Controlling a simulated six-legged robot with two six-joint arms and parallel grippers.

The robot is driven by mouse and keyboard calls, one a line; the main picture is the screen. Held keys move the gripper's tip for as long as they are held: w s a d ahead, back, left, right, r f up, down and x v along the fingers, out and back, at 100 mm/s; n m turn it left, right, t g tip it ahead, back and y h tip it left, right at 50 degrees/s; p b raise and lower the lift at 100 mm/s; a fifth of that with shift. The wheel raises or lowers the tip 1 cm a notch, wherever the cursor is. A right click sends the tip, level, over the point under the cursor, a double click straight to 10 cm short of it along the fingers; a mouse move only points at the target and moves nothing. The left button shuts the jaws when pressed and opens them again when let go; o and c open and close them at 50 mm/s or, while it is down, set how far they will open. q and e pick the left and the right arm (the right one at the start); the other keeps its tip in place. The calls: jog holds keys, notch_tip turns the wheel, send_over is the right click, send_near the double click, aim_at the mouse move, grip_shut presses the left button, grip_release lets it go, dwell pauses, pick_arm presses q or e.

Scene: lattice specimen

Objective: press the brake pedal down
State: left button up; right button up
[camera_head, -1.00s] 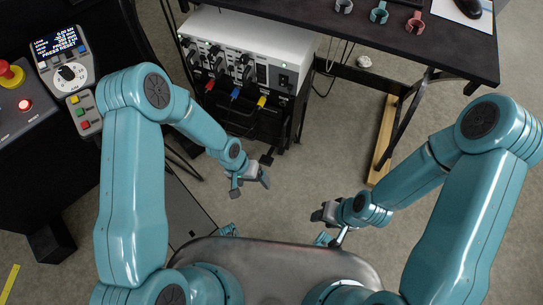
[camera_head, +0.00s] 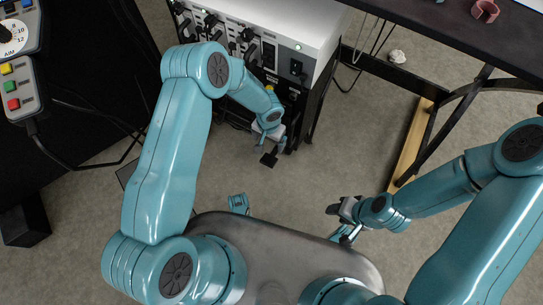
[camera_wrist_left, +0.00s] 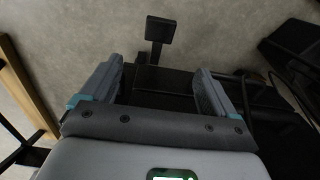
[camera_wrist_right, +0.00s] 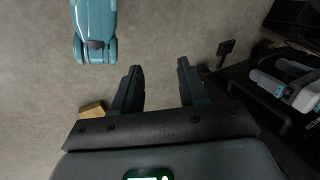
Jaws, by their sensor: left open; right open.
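The brake pedal, seen as a small black square pad (camera_head: 269,160), stands out low in front of the black rack. In the left wrist view the pad (camera_wrist_left: 160,29) is ahead of my left gripper (camera_wrist_left: 157,68), roughly between the lines of its fingers, on a short dark stem. My left gripper (camera_head: 272,145) is open and empty and appears close to the pad; contact cannot be told. The right wrist view also shows the pad (camera_wrist_right: 226,47). My right gripper (camera_head: 342,212) is open and empty over the floor, to the pad's right.
A white unit (camera_head: 295,22) with plugs and cables tops the rack. A black desk (camera_head: 440,35) with diagonal legs stands right, by a wooden beam (camera_head: 412,140). A black machine with a button panel (camera_head: 15,85) is at left. Grey floor (camera_head: 310,180) lies open between.

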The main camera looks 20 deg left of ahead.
pick_arm(q)
jog(key=f+b, duration=0.2)
jog(key=f, duration=0.2)
jog(key=f+b, duration=0.1)
jog(key=f, duration=0.4)
jog(key=f+b, duration=0.2)
jog(key=f, duration=0.3)
jog(key=shift+s+f+b, duration=0.25)
jog(key=shift+b, duration=0.1)
jog(key=shift+f, duration=0.55)
pick_arm(e)
notch_tip(320, 180, down, 6)
jog(key=w+d+t, duration=0.1)
jog(key=w, duration=0.1)
jog(key=shift+w, duration=0.35)
jog(key=shift+f, duration=0.1)
